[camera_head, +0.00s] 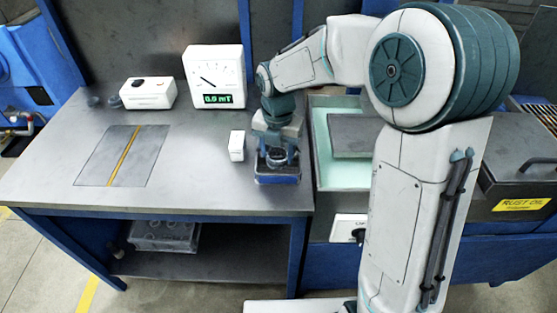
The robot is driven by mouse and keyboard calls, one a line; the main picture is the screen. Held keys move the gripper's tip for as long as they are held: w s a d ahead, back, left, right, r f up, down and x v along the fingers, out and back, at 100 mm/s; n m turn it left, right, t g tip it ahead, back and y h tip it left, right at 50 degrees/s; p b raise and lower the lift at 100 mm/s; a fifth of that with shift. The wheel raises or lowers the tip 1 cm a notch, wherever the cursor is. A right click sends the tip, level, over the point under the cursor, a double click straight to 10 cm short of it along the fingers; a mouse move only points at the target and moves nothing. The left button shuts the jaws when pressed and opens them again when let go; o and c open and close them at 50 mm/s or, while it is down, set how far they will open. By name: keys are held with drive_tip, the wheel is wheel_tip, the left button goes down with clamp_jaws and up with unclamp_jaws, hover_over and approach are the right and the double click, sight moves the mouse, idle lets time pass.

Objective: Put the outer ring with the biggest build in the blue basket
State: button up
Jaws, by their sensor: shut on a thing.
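My gripper (278,150) points down at the right side of the grey table, shut on a dark metal ring (276,160). The ring is just above or inside the blue basket (278,180); I cannot tell whether it touches the basket. The basket stands near the table's front right edge, and my gripper and the ring hide part of its inside. Two small dark round parts, one at the left (93,101) and one at the right (115,102), lie on the table's back left. Ring sizes are too small to compare.
A white gauge (214,78) reading 0.0 mT and a white switch box (148,93) stand at the back. A small white block (236,146) is left of the basket. A marked plate (100,160) is clear. A crate (165,236) sits on the lower shelf.

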sight(278, 172)
drive_tip(key=shift+f, duration=1.85)
drive_tip(key=shift+f, duration=0.2)
drive_tip(key=o, duration=1.2)
wheel_tip(278, 172, up, 12)
drive_tip(key=shift+s+d+r+p, duration=0.1)
drive_tip(key=shift+d+r+p, duration=0.05)
drive_tip(key=shift+r+p, duration=0.15)
